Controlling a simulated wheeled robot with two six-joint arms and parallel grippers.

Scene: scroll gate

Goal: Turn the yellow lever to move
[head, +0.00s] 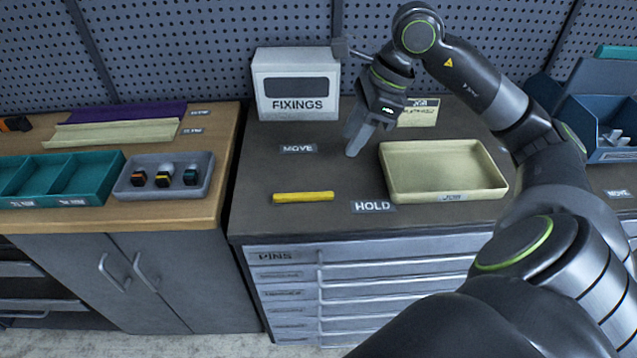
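The yellow lever (303,197) lies flat and roughly crosswise on the dark top of the drawer cabinet. The MOVE label (298,148) is behind it, and the HOLD label (373,206) is just beyond its right end. My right gripper (355,148) points down over the cabinet top, behind and to the right of the lever, apart from it. Its fingers overlap in this view, so their opening is unclear; I see nothing held. The FIXINGS box (296,105) stands at the back with a grey crank-like part (346,48) at its upper right. My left gripper is out of view.
A cream tray (443,192) sits right of my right gripper. On the wooden bench at left are a teal divided tray (62,180) and a grey tray (200,164) with several small parts. Blue bins (600,125) stand at right. The cabinet top around the lever is clear.

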